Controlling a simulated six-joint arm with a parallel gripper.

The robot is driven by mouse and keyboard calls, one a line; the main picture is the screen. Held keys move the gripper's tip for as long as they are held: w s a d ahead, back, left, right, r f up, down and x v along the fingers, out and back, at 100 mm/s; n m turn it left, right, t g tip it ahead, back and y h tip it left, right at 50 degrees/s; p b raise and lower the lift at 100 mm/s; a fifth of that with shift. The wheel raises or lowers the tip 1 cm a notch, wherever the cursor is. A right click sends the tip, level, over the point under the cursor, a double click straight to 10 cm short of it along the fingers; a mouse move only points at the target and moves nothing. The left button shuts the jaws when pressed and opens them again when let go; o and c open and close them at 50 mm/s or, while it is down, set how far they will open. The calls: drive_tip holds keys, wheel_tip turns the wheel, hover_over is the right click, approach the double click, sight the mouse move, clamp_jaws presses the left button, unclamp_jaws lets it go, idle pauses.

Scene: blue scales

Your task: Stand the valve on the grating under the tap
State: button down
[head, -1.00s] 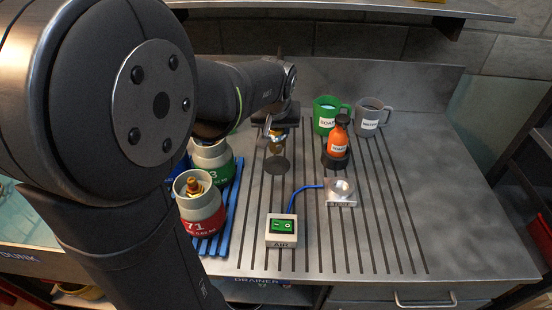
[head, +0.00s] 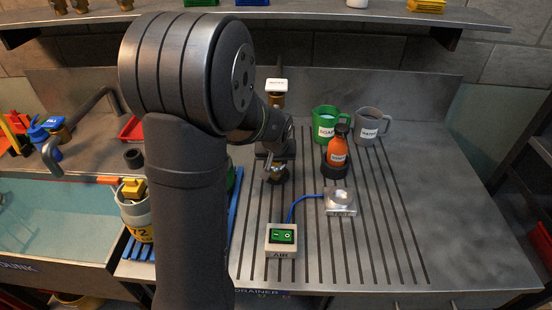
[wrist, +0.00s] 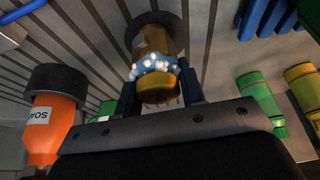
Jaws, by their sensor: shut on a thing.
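My gripper (wrist: 160,95) is shut on the brass valve (wrist: 158,90), one finger on each side. White blobs on a blue patch cover the valve's middle. In the head view the valve (head: 277,168) is small and partly hidden by my gripper (head: 277,160), low over a dark round disc (head: 278,178) on the drainer. I cannot tell whether the valve touches the disc. The tap (head: 80,120), a grey bent pipe, stands at the left with its spout by the sink (head: 55,225). I cannot make out a grating under it.
An orange soap bottle (head: 338,150), green mug (head: 325,125) and grey mug (head: 370,125) stand right of my gripper. My arm hides part of the blue rack (head: 140,250). The drainer's right side is clear.

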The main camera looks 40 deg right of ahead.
drive_tip(key=shift+w+d+f, duration=0.6)
drive_tip(key=shift+w+d, duration=0.3)
drive_tip(key=shift+f, duration=0.15)
drive_tip(key=c, duration=0.9)
unclamp_jaws()
drive_tip(key=shift+s+a+r, duration=0.1)
drive_tip(key=shift+r, duration=0.45)
drive_tip(key=v, duration=0.2)
drive_tip(key=shift+s+a+r, duration=0.2)
drive_tip(key=shift+s+a, duration=0.05)
drive_tip(key=s+a, duration=0.8)
drive_tip(key=shift+s+f, duration=0.15)
